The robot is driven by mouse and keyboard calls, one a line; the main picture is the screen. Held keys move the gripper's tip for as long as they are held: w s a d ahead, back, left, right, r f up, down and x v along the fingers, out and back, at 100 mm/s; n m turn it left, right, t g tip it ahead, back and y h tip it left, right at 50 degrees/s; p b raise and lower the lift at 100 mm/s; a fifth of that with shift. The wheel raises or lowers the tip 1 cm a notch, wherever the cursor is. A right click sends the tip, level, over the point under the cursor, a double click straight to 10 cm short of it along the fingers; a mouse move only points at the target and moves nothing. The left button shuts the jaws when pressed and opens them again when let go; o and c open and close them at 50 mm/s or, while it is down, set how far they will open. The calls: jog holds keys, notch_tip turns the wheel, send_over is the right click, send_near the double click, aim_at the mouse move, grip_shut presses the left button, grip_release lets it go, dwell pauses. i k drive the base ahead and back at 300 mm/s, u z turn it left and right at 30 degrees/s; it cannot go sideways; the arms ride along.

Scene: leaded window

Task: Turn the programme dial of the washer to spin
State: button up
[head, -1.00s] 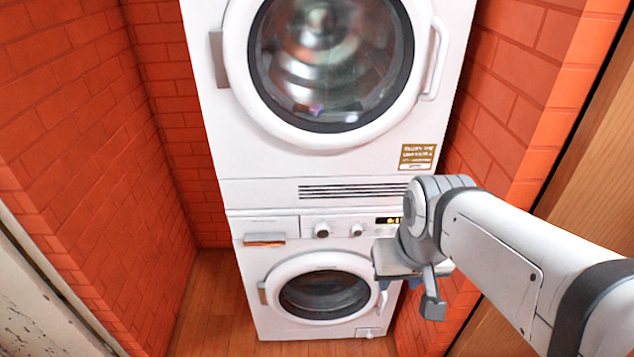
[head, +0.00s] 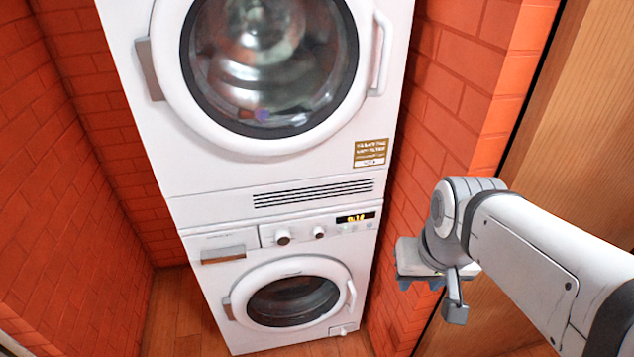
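The white washer (head: 222,282) stands at the bottom of a stack in the head view, its round door shut. Its control panel carries two round knobs, a larger left knob (head: 283,238) and a smaller right knob (head: 319,232), beside a lit display (head: 355,218). I cannot read any programme marks or tell which knob is the programme dial. My gripper (head: 420,284) is to the right of the washer, in front of the brick wall and apart from the panel. Its fingers point downward and are mostly hidden by its body, so its opening does not show.
A dryer-like machine (head: 160,135) with a large round door sits on top of the washer. Red brick walls (head: 75,200) close in on both sides. A wooden panel (head: 560,120) stands at the right. Wooden floor (head: 172,320) shows at the lower left.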

aim_at(283, 236)
jog(key=z, duration=1.9)
jog(key=k, duration=1.3)
jog(key=u, duration=2.25)
jog(key=i, duration=0.5)
jog(key=u, duration=0.15)
jog(key=k, duration=0.5)
